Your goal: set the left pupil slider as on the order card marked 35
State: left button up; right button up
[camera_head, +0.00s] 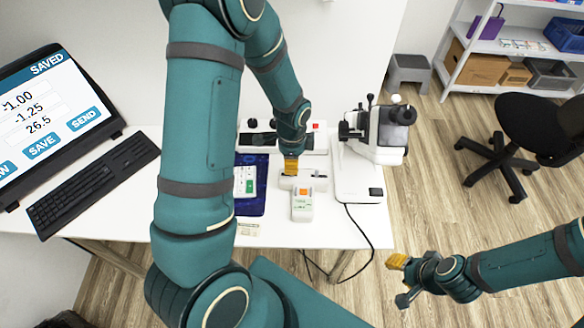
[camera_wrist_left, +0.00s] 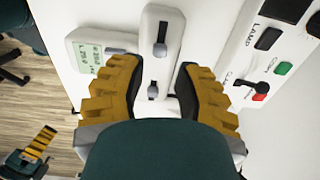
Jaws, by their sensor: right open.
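A white slider box (camera_head: 304,182) lies on the white table; in the left wrist view the box (camera_wrist_left: 163,20) has two slots with dark knobs. One knob (camera_wrist_left: 159,49) is ahead of my fingertips and another (camera_wrist_left: 153,90) is between the fingers. I cannot tell which is the left pupil slider. My left gripper (camera_head: 291,167) is over the box, its fingers (camera_wrist_left: 158,78) open on either side of it, apart from the knobs. My right gripper (camera_head: 398,262) is open and empty beyond the table's right edge. A small pale card (camera_head: 247,230) lies at the front edge; its print is unreadable.
A white instrument (camera_head: 385,137) stands right. A keyboard (camera_head: 95,185) and a screen (camera_head: 45,115) reading SAVED are far left.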

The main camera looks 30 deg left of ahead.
pick_arm(q)
notch_tip(320, 180, up, 7)
dwell(0.3)
jog(key=shift+s+f, duration=0.15)
pick_arm(e)
jog(key=shift+s, duration=0.15)
